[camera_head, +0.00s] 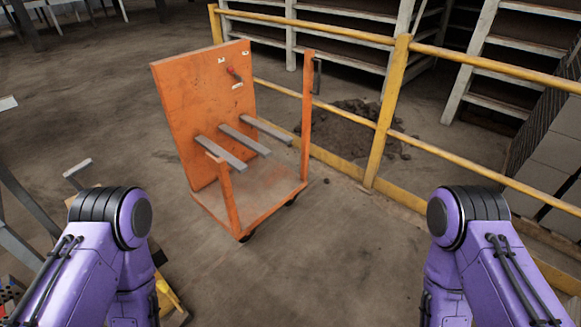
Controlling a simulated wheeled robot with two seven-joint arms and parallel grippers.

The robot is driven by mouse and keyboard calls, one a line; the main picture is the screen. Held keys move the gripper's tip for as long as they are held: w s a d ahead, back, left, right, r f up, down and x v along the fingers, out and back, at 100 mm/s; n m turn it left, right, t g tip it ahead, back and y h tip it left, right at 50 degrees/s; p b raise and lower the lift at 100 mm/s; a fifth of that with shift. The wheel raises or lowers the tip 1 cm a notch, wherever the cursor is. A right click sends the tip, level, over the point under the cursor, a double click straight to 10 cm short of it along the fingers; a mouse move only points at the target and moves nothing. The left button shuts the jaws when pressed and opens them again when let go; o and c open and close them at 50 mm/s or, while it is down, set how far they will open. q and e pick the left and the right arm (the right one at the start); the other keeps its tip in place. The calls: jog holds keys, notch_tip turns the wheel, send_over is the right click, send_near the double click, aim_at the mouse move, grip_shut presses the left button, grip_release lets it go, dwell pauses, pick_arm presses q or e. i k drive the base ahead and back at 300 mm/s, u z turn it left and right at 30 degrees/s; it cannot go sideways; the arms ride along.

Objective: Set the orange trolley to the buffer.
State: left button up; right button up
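The orange trolley (205,110) stands on the concrete floor ahead of me, left of the middle. It has a tall orange back panel, a low flat deck (265,195), two orange front posts and several grey bars sticking out from the panel. A small red part sits high on the panel. Dark wheels show under the deck. My two purple arms come in at the lower left and lower right, both apart from the trolley. Neither gripper shows. I cannot make out anything that is clearly the buffer.
A yellow railing (384,115) runs behind and to the right of the trolley, close to its right post. Beyond it are a dirt pile (345,132) and grey shelves (340,40). Grey metal frames (30,200) stand at the left. The floor between my arms is clear.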

aim_at(211, 114)
jog(key=z, duration=0.2)
jog(key=i, duration=1.95)
jog(key=u, duration=0.5)
